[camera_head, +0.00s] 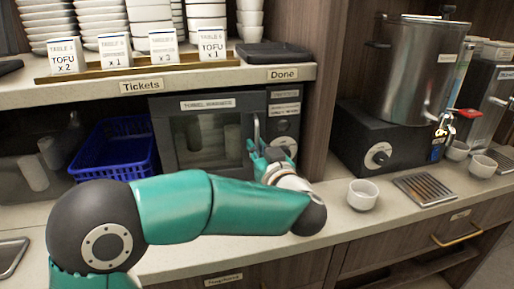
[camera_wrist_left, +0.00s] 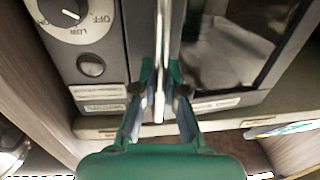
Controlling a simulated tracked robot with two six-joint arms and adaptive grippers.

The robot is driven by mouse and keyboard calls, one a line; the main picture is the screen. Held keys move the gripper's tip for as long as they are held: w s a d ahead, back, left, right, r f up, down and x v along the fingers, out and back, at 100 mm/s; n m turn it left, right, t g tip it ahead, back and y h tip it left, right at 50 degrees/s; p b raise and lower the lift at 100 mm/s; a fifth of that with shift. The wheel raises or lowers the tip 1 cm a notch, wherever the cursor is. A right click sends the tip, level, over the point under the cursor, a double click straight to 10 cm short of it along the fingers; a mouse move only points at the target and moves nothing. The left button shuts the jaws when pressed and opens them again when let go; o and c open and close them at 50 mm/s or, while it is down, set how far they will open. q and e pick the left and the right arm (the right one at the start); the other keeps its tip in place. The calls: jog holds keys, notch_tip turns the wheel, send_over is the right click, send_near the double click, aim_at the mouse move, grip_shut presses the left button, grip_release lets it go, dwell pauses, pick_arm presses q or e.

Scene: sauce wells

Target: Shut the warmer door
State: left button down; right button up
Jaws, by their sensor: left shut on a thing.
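The towel warmer (camera_head: 222,103) is a dark box with a window in its door (camera_head: 205,140), on the counter under the shelf. The door looks flush or nearly flush with the front; I cannot tell whether it is fully closed. Its upright metal handle (camera_head: 256,128) is at the door's right edge. My left gripper (camera_head: 260,148) is at the handle. In the left wrist view the handle (camera_wrist_left: 161,50) runs between the fingers of my left gripper (camera_wrist_left: 161,90), which is shut on it. The fingers hide the lower handle. My right gripper is not in view.
A blue basket (camera_head: 116,148) stands left of the warmer. A dial (camera_wrist_left: 68,13) is on the warmer's panel beside the door. A steel urn (camera_head: 420,65) stands to the right, with a white cup (camera_head: 363,194) and drip grate (camera_head: 425,188) on the counter.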

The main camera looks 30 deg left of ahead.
pick_arm(q)
jog(key=shift+w+a+r+p, duration=0.25)
jog(key=shift+w+p, duration=0.15)
jog(key=shift+p, duration=0.1)
jog(key=shift+w+a+f+p, duration=0.1)
jog(key=shift+w+a+p, duration=0.3)
jog(key=shift+w, duration=0.25)
jog(key=c, duration=1.6)
grip_release()
jog(key=o, duration=0.4)
jog(key=shift+w+f, duration=0.1)
jog(key=shift+d, duration=0.15)
jog(key=v, duration=1.2)
